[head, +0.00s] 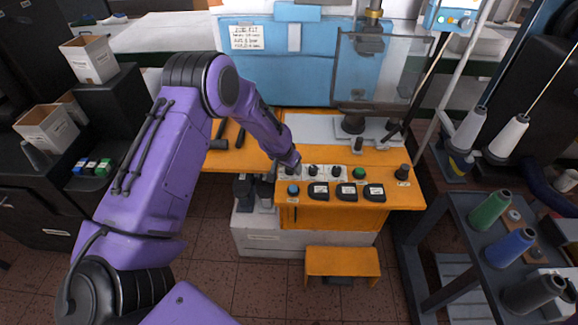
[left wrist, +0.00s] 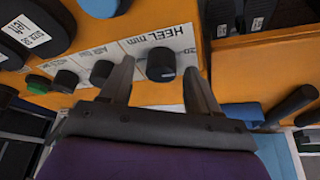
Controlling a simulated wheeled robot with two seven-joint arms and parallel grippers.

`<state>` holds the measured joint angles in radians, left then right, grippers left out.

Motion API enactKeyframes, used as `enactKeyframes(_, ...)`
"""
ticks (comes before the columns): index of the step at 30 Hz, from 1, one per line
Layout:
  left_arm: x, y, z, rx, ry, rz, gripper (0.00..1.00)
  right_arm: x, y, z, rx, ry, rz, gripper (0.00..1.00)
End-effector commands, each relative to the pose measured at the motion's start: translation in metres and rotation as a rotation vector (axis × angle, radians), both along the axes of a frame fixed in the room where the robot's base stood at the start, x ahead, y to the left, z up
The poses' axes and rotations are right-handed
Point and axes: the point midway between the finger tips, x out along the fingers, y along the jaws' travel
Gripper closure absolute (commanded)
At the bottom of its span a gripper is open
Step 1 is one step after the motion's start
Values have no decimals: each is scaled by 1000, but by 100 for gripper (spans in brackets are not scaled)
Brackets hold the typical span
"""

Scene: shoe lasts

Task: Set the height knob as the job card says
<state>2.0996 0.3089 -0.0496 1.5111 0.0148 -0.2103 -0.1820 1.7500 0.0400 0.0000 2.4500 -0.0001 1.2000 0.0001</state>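The job card (head: 246,37) is on the blue machine at the back; its small print is not clearly legible. In the left wrist view a black knob (left wrist: 161,64) sits on a white plate marked "HEEL mm"; I see no height label. My left gripper (left wrist: 158,76) is open, one finger on each side of this knob, with visible gaps. In the head view my left gripper (head: 290,161) is at the left end of the orange panel's knob row, mostly hidden by its arm. The knob's pointer setting cannot be read. My right gripper is out of view.
An "AIR" knob (left wrist: 104,72), another black knob (left wrist: 66,78) and a green button (left wrist: 38,84) stand beside it. A blue button (head: 292,188) and black labelled blocks (head: 346,191) are in front. A trolley with thread spools (head: 490,210) stands right.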

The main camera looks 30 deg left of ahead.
Motion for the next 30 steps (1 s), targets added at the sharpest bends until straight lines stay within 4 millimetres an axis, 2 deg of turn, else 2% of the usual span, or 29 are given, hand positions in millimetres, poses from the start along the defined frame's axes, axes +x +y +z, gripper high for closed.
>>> enactKeyframes(7, -1, 0, 0, 1, 2, -2, 40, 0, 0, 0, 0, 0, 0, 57)
enactKeyframes(10, -4, -1, 8, 0, 1, -3, 40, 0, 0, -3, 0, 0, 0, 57)
enactKeyframes(21, -33, -2, 81, 1, -2, -2, 40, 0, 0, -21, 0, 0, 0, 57)
enactKeyframes(24, -38, -2, 92, 1, -1, -2, 40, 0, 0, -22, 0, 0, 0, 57)
enactKeyframes(30, -41, -2, 97, 0, 2, -1, 40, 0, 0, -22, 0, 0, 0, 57)
